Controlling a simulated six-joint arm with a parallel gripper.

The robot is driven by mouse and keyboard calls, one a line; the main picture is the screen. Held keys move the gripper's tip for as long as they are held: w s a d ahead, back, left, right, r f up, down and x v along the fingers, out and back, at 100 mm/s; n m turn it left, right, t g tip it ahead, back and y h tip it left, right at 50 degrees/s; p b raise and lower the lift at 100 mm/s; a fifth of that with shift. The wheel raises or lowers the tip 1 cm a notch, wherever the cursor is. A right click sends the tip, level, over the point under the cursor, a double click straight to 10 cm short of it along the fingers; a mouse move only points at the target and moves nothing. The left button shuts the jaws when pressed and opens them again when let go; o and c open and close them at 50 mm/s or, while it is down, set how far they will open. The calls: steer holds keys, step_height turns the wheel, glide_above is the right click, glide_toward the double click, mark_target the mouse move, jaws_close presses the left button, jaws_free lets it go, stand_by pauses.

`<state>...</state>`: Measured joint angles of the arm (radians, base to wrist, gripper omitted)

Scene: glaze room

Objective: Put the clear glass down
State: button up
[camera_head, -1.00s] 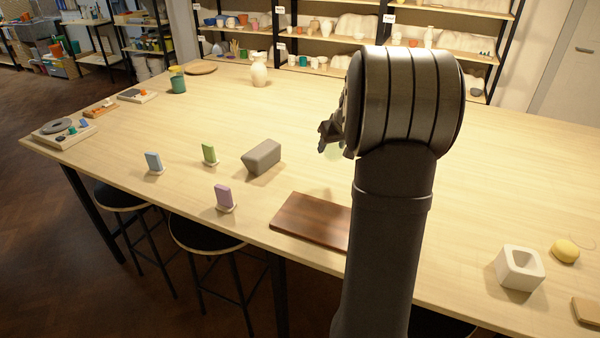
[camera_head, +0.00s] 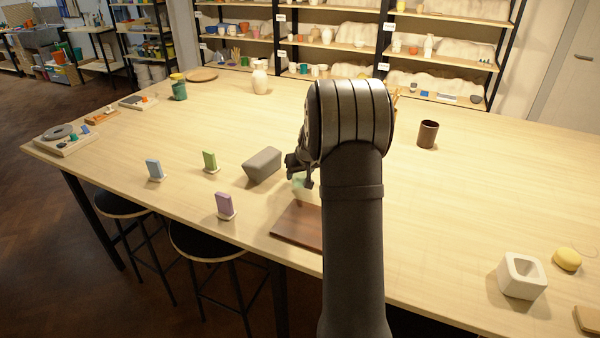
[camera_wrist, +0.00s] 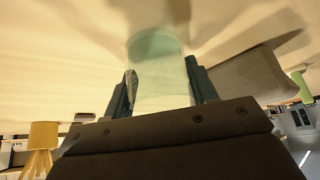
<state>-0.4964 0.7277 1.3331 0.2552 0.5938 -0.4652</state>
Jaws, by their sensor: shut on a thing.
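The clear glass (camera_wrist: 160,75) is pale green and see-through. It is between the two fingers of my gripper (camera_wrist: 163,92) in the wrist view, with the pale tabletop beyond it. In the head view my gripper (camera_head: 302,180) is low over the table (camera_head: 480,190), between the grey block and the dark wooden board. Only a small greenish part of the glass (camera_head: 298,182) shows there. I cannot tell whether its base touches the table.
A grey block (camera_head: 262,166) lies just left of my gripper. A dark wooden board (camera_head: 297,228) lies in front, partly hidden by my arm. Blue (camera_head: 154,169), green (camera_head: 210,161) and purple (camera_head: 225,205) upright cards stand to the left. A brown cup (camera_head: 427,134) stands at right.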

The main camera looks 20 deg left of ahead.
steer(key=shift+f, duration=0.15)
steer(key=o, duration=1.1)
steer(key=shift+c, duration=0.2)
steer(key=shift+r, duration=0.35)
steer(key=v, duration=1.1)
steer(key=shift+s+d+r, duration=0.15)
steer(key=shift+d+r, duration=0.05)
steer(key=shift+r, duration=0.05)
